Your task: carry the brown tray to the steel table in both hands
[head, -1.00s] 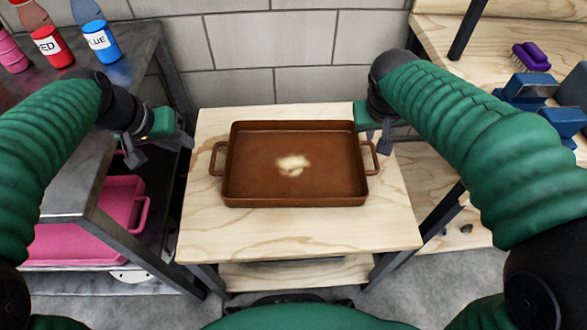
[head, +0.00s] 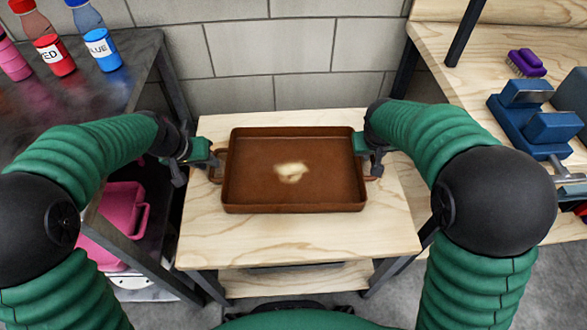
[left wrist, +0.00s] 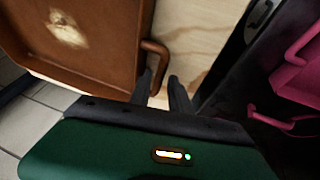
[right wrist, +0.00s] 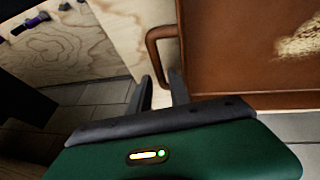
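The brown tray (head: 250,185) lies flat on a light wooden table, with a pale patch on its bottom. My left gripper (head: 198,168) is at its left handle; in the left wrist view the fingers (left wrist: 162,82) are apart, with the handle (left wrist: 158,58) at the fingertips. Neither gripper is closed on a handle. The dark steel table (head: 100,105) stands at the left.
Red (head: 52,50) and blue (head: 98,45) bottles and a pink one stand at the steel table's back. A pink tray (head: 120,215) is on its lower shelf. The wooden bench at right holds a purple brush (head: 526,62) and blue tools (head: 540,118). The steel top's front is clear.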

